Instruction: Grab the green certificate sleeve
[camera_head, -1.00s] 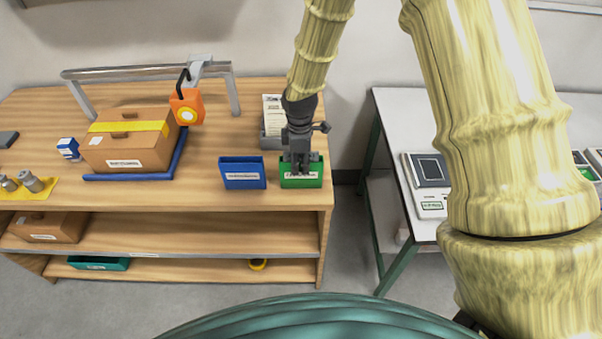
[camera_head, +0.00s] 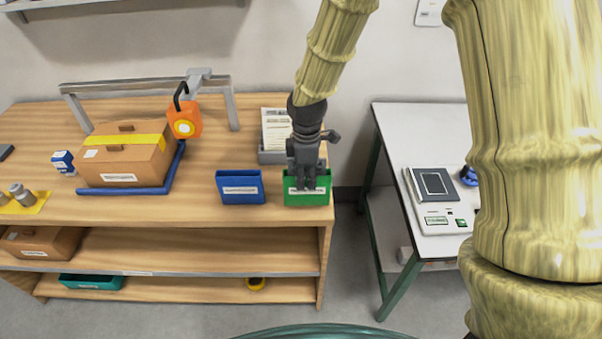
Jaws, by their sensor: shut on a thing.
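The green certificate sleeve (camera_head: 294,199) stands upright near the right front corner of the wooden table (camera_head: 180,212), with a white label on its front. My gripper (camera_head: 309,186) comes down from above and is shut on the sleeve, its dark fingers covering part of the label. A similar blue sleeve (camera_head: 240,198) stands just to the left, apart from the green one. I cannot tell whether the green sleeve touches the table top.
A grey tray with papers (camera_head: 273,157) stands just behind my gripper. A cardboard box (camera_head: 125,165) with yellow tape sits on a blue-framed platform at left, beside an orange hanging device (camera_head: 185,121). A white table (camera_head: 400,135) with a scale (camera_head: 437,200) stands right, across a gap.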

